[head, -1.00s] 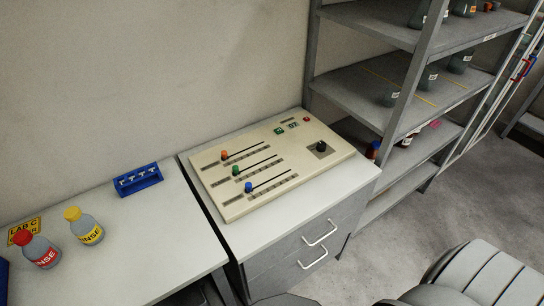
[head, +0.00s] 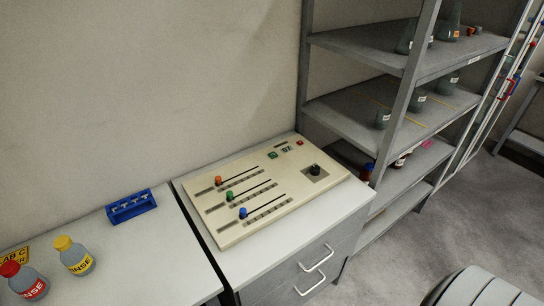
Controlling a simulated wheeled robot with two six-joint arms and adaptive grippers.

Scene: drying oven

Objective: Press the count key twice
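A beige control panel (head: 250,225) lies on a white-topped drawer cabinet. It has three sliders with an orange knob (head: 219,181), a green knob (head: 230,196) and a blue knob (head: 243,213). Near its back right are a green key (head: 272,155), a small display (head: 287,149) and a red key (head: 299,143). A black rotary knob (head: 315,170) sits at its right. Key labels are too small to read, so I cannot tell which is the count key. Neither gripper is in view.
A blue rack (head: 131,206) and two rinse bottles, yellow-capped (head: 75,256) and red-capped (head: 24,280), stand on the left bench. A grey shelf unit (head: 345,106) with flasks rises behind the panel's right. Drawers with handles (head: 314,258) face the open floor.

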